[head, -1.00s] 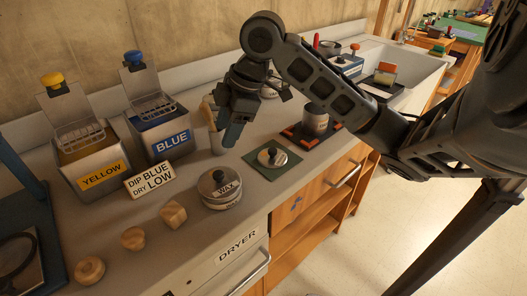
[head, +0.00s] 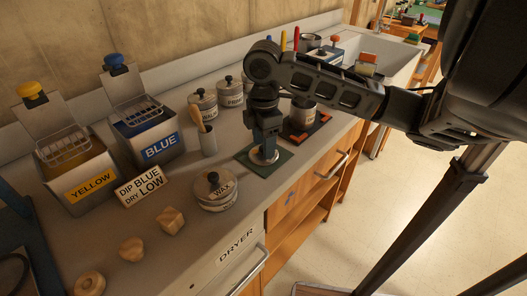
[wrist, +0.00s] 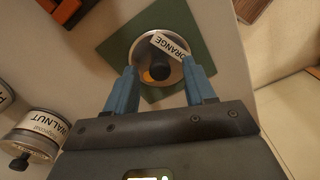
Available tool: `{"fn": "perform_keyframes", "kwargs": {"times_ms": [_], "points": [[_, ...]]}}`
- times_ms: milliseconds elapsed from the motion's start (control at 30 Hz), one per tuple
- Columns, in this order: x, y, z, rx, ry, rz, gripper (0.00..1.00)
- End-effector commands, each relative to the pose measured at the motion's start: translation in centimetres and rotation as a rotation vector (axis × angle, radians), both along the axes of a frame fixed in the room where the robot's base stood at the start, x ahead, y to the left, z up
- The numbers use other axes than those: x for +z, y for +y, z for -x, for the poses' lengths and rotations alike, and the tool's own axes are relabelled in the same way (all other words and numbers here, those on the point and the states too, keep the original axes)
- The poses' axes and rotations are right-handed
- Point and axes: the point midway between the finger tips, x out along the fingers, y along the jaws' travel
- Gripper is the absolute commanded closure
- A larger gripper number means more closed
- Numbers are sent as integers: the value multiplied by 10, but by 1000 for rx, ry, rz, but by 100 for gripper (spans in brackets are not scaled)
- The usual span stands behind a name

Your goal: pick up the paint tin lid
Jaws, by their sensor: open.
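The paint tin lid (wrist: 172,38) is a round grey metal disc with a white "ORANGE" label and a dark knob (wrist: 157,73) bearing an orange spot. It lies on a green mat (wrist: 207,39) on the counter. In the head view the lid (head: 264,157) is mostly hidden under my gripper (head: 263,150), which points down over the mat (head: 280,166). In the wrist view my gripper (wrist: 160,68) is open. Its blue fingers stand on either side of the knob, over the near part of the lid. Whether they touch it I cannot tell.
A wax tin (head: 214,193) stands left of the mat, and a cup of wooden tools (head: 207,143) behind it. A tin (head: 303,112) sits on an orange-cornered dark base to the right.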

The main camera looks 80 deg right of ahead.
Motion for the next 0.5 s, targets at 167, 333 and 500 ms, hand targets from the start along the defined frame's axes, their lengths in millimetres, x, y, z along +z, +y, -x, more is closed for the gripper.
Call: {"fn": "perform_keyframes", "kwargs": {"times_ms": [167, 333, 500], "points": [[-6, 0, 0, 1, -1, 1, 46], [-6, 0, 0, 1, -1, 1, 49], [-6, 0, 0, 1, -1, 1, 65]]}}
